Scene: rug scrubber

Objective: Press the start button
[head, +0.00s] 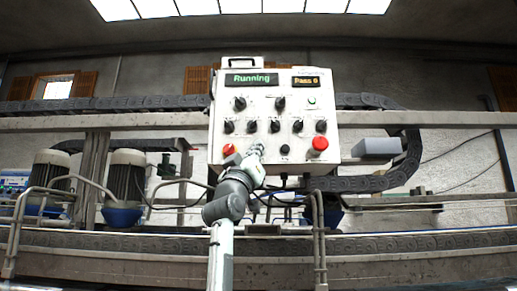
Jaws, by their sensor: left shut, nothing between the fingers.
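The white control panel (222,112) faces me in the middle of the head view. Its left display (251,79) reads "Running" in green, and its right display (305,81) reads "Pass 0". A small green light or button (311,100) sits at the upper right of the panel. My left gripper (257,149) is shut and empty at the lower middle of the panel, between a red button (229,149) and a black button (285,149). It hides the panel spot behind its tips. I cannot tell if it touches the panel, and no start label is readable.
Several black knobs (276,126) sit above the gripper on the panel. A red mushroom button (319,144) stands out at the lower right. A grey box (376,147) is right of the panel. Metal rails (430,119) and a conveyor frame (420,265) cross the view.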

